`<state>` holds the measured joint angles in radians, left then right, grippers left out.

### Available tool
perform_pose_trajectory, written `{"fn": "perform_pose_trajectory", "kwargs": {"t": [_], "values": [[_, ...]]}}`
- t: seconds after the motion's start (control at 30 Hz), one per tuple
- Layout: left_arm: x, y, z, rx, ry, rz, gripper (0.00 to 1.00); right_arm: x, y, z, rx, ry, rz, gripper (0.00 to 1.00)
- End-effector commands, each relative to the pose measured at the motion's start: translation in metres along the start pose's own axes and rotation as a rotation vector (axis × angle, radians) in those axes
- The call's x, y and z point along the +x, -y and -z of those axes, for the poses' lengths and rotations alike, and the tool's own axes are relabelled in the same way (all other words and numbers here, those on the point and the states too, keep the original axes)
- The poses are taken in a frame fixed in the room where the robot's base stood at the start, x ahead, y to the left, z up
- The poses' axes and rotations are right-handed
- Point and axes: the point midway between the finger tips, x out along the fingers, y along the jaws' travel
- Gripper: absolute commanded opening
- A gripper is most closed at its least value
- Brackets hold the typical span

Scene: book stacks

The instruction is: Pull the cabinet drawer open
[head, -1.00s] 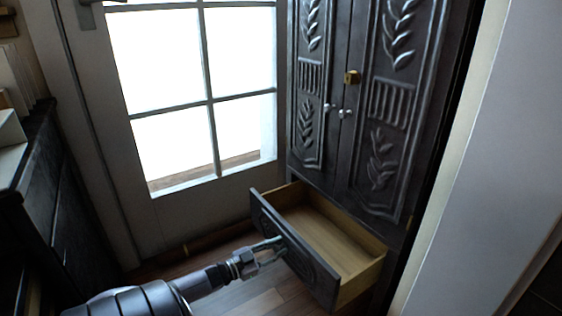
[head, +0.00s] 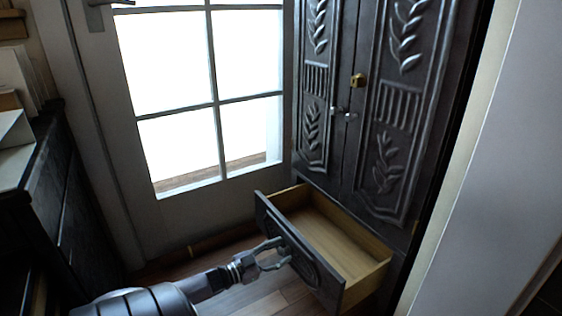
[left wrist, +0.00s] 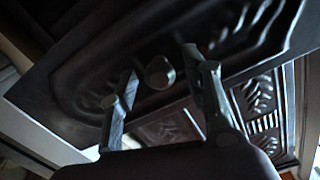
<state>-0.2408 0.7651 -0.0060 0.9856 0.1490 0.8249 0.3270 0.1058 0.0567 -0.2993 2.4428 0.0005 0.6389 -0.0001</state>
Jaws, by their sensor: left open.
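The dark carved cabinet (head: 378,140) stands beside the glazed door. Its bottom drawer (head: 345,238) is pulled well out, and its pale wooden inside looks empty. My left gripper (head: 284,252) is at the drawer's dark front panel. In the left wrist view, my left gripper (left wrist: 165,85) has its two fingers spread apart, with the round drawer knob (left wrist: 159,72) between and beyond them. The fingers do not close on the knob. In the head view the knob is hard to make out. My right gripper is not in view.
A glazed door (head: 172,215) stands behind, left of the cabinet. A dark shelf unit (head: 60,195) with papers is at the left. A pale wall (head: 480,190) closes off the right. Wooden floor (head: 262,300) shows below the drawer.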

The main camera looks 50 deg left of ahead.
Motion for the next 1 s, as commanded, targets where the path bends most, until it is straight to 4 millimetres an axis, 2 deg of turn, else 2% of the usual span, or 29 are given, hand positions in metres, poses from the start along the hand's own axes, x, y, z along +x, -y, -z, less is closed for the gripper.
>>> {"fn": "perform_pose_trajectory", "kwargs": {"t": [0.2,0.4,1.0], "values": [[-0.038,-0.001,-0.001,0.000,0.004,-0.002,0.44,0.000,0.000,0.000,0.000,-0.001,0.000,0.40],[-0.060,0.000,0.000,0.001,0.000,-0.001,0.44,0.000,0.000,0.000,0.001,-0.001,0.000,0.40],[-0.064,0.000,0.000,0.000,0.000,0.000,0.44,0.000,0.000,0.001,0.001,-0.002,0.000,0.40]]}}
